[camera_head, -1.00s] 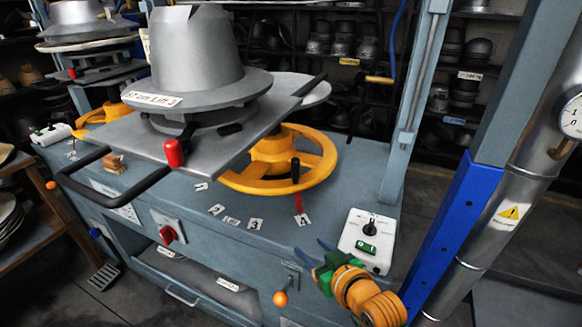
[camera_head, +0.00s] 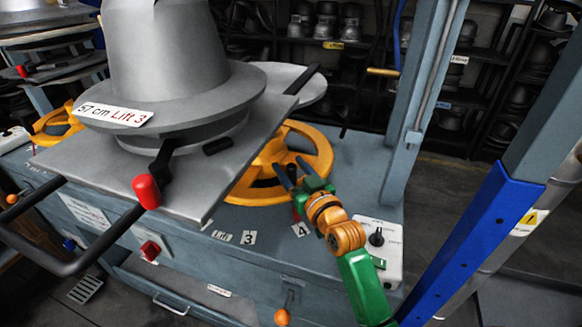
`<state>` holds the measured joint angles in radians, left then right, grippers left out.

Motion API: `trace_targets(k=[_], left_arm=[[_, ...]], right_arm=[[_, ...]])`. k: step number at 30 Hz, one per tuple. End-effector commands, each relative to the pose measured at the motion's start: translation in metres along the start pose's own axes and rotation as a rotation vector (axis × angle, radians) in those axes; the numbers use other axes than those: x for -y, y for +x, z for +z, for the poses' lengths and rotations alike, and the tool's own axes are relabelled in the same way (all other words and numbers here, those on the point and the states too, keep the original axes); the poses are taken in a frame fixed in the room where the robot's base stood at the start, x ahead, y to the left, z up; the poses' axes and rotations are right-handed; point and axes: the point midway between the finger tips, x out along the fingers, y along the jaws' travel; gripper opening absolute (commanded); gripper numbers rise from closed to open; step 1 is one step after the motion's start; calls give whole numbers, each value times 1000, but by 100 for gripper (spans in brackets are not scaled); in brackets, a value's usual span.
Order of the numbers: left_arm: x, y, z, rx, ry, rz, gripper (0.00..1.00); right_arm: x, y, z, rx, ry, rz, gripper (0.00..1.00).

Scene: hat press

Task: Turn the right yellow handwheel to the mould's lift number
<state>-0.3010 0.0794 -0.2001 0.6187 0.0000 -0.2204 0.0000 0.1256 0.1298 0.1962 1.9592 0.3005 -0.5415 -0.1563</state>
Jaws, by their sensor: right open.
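The grey metal mould (camera_head: 165,65) sits on a flat plate, and its tag (camera_head: 115,110) reads "57 cm Lift 3". The right yellow handwheel (camera_head: 312,140) is partly hidden under the plate's right side. My right gripper (camera_head: 288,170) is open at the wheel's near right rim, its two dark fingers on either side of the wheel's upright black handle (camera_head: 292,172). I cannot tell whether they touch it. Number cards 3 (camera_head: 248,237) and 4 (camera_head: 300,229) lie on the bench. The red pointer is mostly hidden by my gripper, close to card 4. My left gripper is not in view.
The mould's plate (camera_head: 205,195) overhangs the wheel, with a red-knobbed lever (camera_head: 147,190) at its front. A switch box (camera_head: 380,245) stands to the right of my right arm. Blue-grey posts (camera_head: 425,85) rise at the right.

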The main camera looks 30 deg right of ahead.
Motion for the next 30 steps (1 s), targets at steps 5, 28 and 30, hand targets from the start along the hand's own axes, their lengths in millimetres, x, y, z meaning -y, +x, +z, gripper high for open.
trace_targets(k=[5, 28, 30], left_arm=[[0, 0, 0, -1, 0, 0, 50], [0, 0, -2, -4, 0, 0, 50], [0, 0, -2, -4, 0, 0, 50]], right_arm=[[0, 0, 0, 0, 0, 0, 20], [0, 0, 0, 1, -1, 0, 0], [0, 0, 0, 1, -1, 0, 0]])
